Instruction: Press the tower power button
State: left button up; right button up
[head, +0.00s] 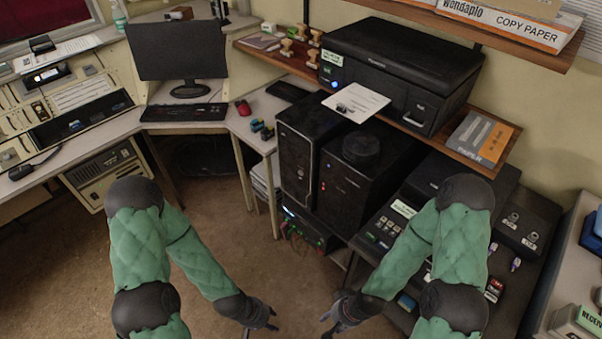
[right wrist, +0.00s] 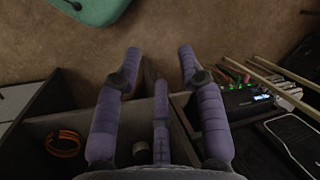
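A black computer tower (head: 300,150) stands by the end of the desk, its narrow front showing small lights. A second black box (head: 358,180) with a small red light stands right beside it. The button itself is too small to make out for sure. My left gripper (head: 262,322) is low over the floor, in front of and below the tower, its fingers spread and empty. My right gripper (head: 332,324) is also low, to the right of the left one, apart from the tower. In the right wrist view (right wrist: 160,72) its purple fingers are spread, with nothing between them.
A printer (head: 400,70) stands on a wooden shelf above the towers. A black unit with lit parts (head: 310,230) sits beneath them. A cluttered dark bench (head: 400,205) lies to the right. The desk with monitor (head: 178,50) is at the back left. The brown floor (head: 225,225) is open.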

grip_shut()
